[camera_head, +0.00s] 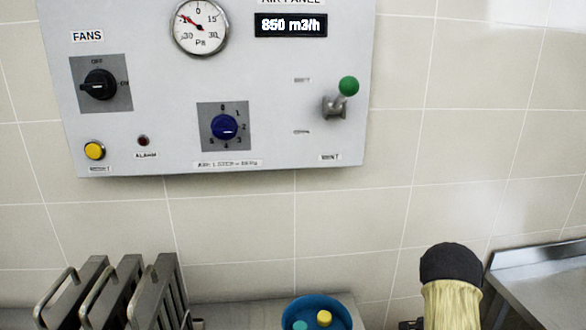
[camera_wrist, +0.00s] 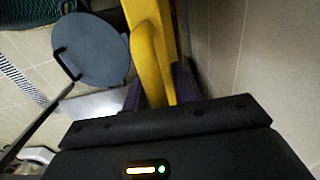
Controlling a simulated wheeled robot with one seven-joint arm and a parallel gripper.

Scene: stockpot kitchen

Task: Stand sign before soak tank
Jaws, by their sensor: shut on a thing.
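In the wrist view, a yellow sign (camera_wrist: 150,55) stands between the dark purple fingers of my gripper (camera_wrist: 160,88). The gripper is shut on it, and the sign runs up out of the top of the picture. Its far end is out of view. In the head view neither my gripper nor the sign shows. A metal basin with a raised rim (camera_head: 540,262) shows at the right edge of the head view. I cannot tell whether it is the soak tank.
The head view shows a wall panel (camera_head: 260,140), grey slatted filters with handles (camera_head: 110,295), a blue bowl (camera_head: 316,305) with small coloured pieces, and a pale-bristled brush (camera_head: 452,290). The wrist view shows a grey round disc (camera_wrist: 95,50) and a tiled wall close on the right (camera_wrist: 250,50).

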